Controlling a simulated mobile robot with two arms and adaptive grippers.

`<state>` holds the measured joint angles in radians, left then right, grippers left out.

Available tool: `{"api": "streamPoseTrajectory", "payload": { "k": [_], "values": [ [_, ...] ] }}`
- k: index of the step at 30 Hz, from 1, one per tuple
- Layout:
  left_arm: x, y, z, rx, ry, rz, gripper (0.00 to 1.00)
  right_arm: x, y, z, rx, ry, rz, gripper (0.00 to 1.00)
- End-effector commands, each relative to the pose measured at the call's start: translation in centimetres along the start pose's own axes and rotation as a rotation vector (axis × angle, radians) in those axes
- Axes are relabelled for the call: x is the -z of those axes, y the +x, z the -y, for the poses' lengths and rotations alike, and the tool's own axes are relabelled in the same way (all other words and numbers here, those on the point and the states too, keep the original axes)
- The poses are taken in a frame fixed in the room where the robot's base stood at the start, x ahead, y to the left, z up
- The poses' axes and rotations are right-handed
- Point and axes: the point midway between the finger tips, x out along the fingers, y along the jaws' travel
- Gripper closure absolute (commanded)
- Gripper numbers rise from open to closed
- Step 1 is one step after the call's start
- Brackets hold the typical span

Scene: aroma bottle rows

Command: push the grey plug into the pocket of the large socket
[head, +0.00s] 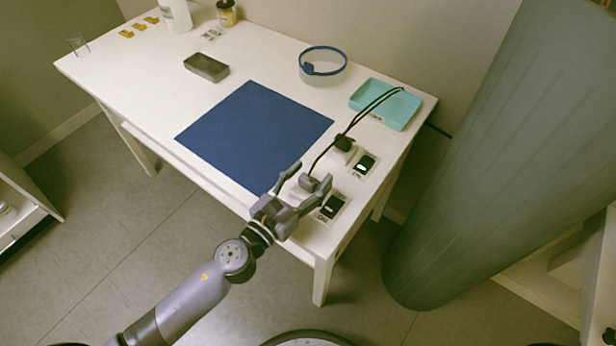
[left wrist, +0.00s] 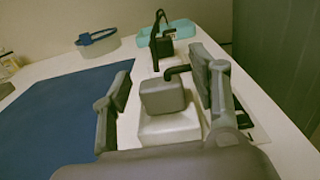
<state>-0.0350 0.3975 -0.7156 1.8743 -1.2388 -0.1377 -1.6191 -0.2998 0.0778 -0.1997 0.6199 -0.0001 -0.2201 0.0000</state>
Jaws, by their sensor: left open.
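The grey plug (head: 309,183) is a rounded block with a black cable, near the table's front right corner. In the left wrist view the grey plug (left wrist: 165,97) sits upright on a white socket block (left wrist: 168,130), apparently the large socket. How deep it sits in the pocket cannot be told. My left gripper (head: 311,174) is open, with one finger on each side of the plug. In the left wrist view the left gripper (left wrist: 164,78) shows a gap on the left of the plug; the right finger is closer. My right gripper is not in view.
A black plug (head: 345,142) stands on another white socket (head: 342,156) behind. Two switch panels (head: 364,165) (head: 332,207) lie to the right; the far one is lit green.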

Motion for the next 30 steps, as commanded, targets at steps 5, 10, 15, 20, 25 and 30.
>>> {"api": "streamPoseTrajectory", "payload": {
  "k": [5,10,15,20,25,30],
  "values": [
    [0.0,0.0,0.0,0.000,0.000,0.000,0.45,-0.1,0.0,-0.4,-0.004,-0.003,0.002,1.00],
    [0.1,-0.8,0.0,-0.002,-0.001,-0.001,0.45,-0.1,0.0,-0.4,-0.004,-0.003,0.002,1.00],
    [0.1,-3.2,0.0,-0.002,-0.002,-0.004,0.45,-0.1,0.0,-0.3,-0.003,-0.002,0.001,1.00],
    [0.0,-5.0,0.1,-0.002,-0.009,0.003,0.45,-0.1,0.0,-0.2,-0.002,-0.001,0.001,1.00],
    [0.2,-7.5,0.1,-0.003,-0.008,-0.005,0.45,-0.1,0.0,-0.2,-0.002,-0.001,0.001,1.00],
    [0.1,-9.9,0.0,-0.003,-0.004,-0.003,0.45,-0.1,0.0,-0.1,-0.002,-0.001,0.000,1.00]
  ]
}}
